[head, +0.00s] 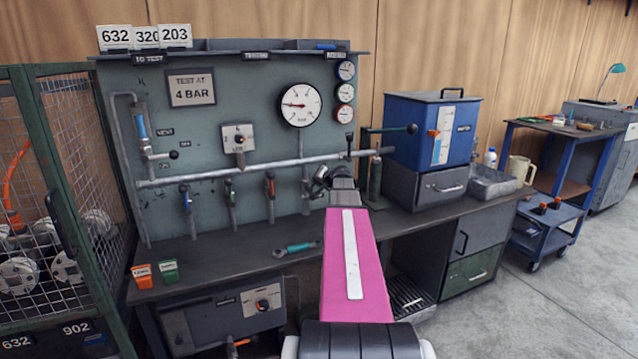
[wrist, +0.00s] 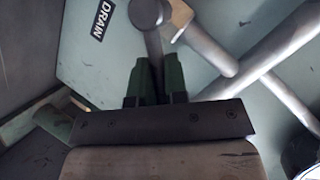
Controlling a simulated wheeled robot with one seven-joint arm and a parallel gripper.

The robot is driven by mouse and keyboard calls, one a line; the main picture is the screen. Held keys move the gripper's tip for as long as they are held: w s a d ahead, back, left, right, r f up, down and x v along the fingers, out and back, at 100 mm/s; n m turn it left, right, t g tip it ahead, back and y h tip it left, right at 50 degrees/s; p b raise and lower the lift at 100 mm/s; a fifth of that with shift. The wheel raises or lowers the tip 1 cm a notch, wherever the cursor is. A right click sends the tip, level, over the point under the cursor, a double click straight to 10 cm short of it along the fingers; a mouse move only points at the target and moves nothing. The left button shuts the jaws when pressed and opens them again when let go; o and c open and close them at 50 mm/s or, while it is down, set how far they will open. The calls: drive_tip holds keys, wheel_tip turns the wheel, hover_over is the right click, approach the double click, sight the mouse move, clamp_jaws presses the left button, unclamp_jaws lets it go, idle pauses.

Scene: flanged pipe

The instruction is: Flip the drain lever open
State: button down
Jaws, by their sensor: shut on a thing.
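In the wrist view the drain lever (wrist: 150,38) is a dark grey bar with a rounded upper end. Its lower part runs down between the green fingers of my gripper (wrist: 157,78), which is shut on it. A black DRAIN label (wrist: 104,18) is on the pale green panel to the left of the lever. In the head view my gripper (head: 321,181) is at the panel, below the long horizontal pipe. There my arm and gripper hide the drain lever.
A pale pipe (wrist: 262,62) crosses close to the right of my gripper. The green panel (head: 205,125) carries gauges and several other valves. On the bench below are a teal wrench (head: 296,248) and two small tagged blocks, orange (head: 142,275) and green (head: 168,271). A blue tank (head: 428,130) stands to the right.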

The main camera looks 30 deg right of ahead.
drive_tip(key=shift+w+d+r, duration=0.25)
drive_tip(key=shift+d+r, duration=0.05)
drive_tip(key=shift+d, duration=0.1)
drive_tip(key=c, duration=1.2)
unclamp_jaws()
drive_tip(key=shift+o, duration=0.2)
drive_tip(key=shift+s+a+f, duration=0.15)
drive_tip(key=shift+a+f, duration=0.05)
drive_tip(key=shift+a, duration=0.1)
